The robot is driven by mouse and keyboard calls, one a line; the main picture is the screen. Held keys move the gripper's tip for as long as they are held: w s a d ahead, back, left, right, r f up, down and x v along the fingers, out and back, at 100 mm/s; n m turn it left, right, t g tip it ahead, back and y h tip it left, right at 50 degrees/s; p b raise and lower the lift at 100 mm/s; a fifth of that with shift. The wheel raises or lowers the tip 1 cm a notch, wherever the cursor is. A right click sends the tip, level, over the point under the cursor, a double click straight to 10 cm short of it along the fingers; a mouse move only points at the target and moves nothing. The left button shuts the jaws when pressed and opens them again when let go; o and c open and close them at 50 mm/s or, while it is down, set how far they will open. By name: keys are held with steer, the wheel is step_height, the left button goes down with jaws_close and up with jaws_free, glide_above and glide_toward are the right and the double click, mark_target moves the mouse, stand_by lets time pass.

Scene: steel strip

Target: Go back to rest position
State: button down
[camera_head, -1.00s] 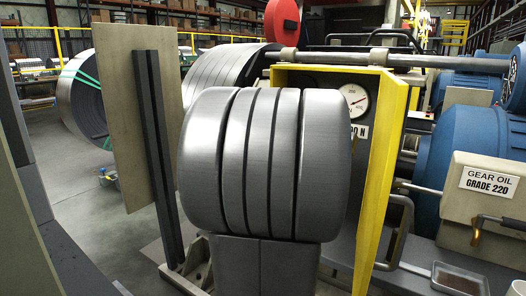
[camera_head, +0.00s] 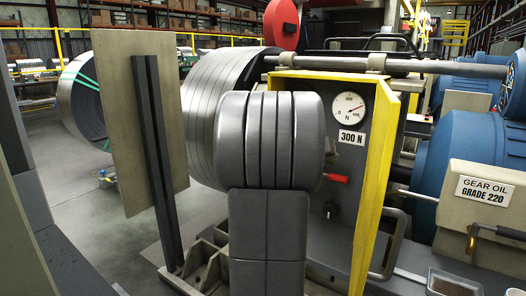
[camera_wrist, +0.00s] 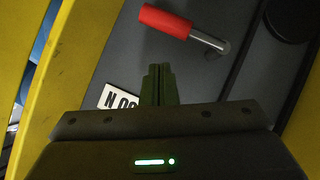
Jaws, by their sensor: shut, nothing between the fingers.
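My gripper (camera_wrist: 159,72) shows in the wrist view with its two dark fingers shut together and nothing between them. It points at a grey panel inside a yellow frame. A red-handled lever (camera_wrist: 166,22) is ahead of the fingertips, apart from them. In the head view my own grey arm fills the middle and hides my gripper. The red handle (camera_head: 337,178) shows just to the right of my arm there.
The yellow frame (camera_head: 375,185) stands to the right of my arm. A beige plate on a dark post (camera_head: 158,165) stands left. A steel coil (camera_head: 207,100) is behind.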

steer(key=w+a+r+n+h+p, duration=0.1)
steer(key=w+a+n+h+p, duration=0.3)
steer(key=p, duration=1.6)
steer(key=a+n+h, duration=0.2)
steer(key=n+h, duration=0.1)
steer(key=shift+w+a+n+g+p, duration=0.25)
steer(key=shift+a+n+g+p, duration=0.05)
steer(key=shift+g, duration=0.1)
